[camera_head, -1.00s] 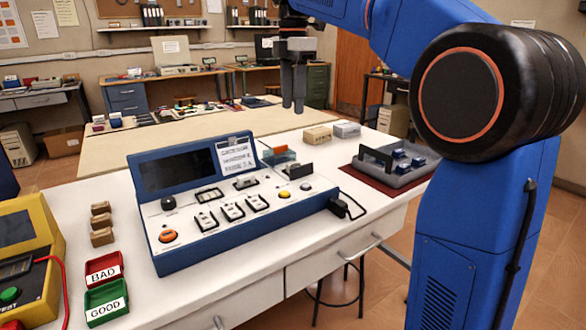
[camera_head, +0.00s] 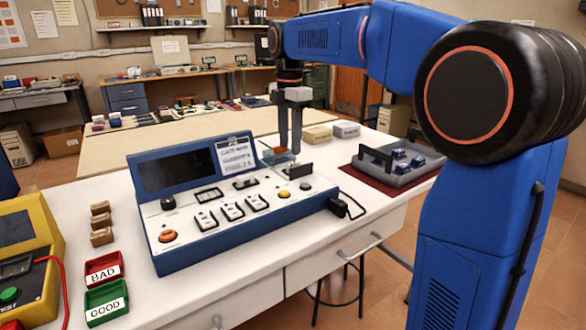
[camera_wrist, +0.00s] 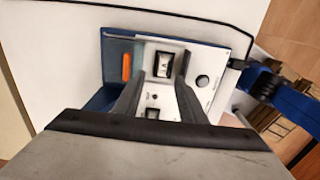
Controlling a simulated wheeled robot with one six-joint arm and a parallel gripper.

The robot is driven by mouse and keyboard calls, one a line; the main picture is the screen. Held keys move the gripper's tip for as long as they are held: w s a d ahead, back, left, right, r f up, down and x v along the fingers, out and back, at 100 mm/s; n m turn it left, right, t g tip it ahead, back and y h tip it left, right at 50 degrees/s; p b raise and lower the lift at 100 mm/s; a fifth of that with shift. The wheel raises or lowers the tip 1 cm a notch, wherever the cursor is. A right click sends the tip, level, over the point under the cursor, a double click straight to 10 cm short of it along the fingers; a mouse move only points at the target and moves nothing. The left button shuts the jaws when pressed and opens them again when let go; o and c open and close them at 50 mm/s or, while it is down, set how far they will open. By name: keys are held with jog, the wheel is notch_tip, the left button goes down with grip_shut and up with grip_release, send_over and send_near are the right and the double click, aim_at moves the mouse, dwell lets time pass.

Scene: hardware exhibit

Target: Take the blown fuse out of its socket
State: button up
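The blue test console (camera_head: 235,235) stands on the white table with its white panel facing up. At its back right corner are a clear teal piece with an orange part (camera_head: 281,150) and an upright black plate (camera_head: 298,170). In the wrist view a black-framed socket (camera_wrist: 165,62) with a pale piece in it, possibly the fuse, lies beside the orange part (camera_wrist: 126,67). My gripper (camera_head: 290,142) points down over this corner. Its fingers are apart with nothing seen between them. In the wrist view they appear on either side of the socket; contact is not visible.
Red BAD (camera_head: 104,268) and green GOOD (camera_head: 107,302) boxes sit at the front left, near a yellow tester (camera_head: 30,265). Small brown blocks (camera_head: 101,222) lie behind them. A grey tray (camera_head: 400,170) with blue items stands at the right. A black cable runs right of the console.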

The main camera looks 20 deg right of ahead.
aim_at(291, 164)
jog(key=shift+s+d+f, duration=0.1)
jog(key=shift+s+f, duration=0.1)
jog(key=shift+f, duration=1.2)
jog(key=shift+s+d+f, duration=0.1)
jog(key=shift+s+f, duration=0.05)
jog(key=shift+f, duration=1.2)
jog(key=shift+c, duration=0.4)
grip_shut()
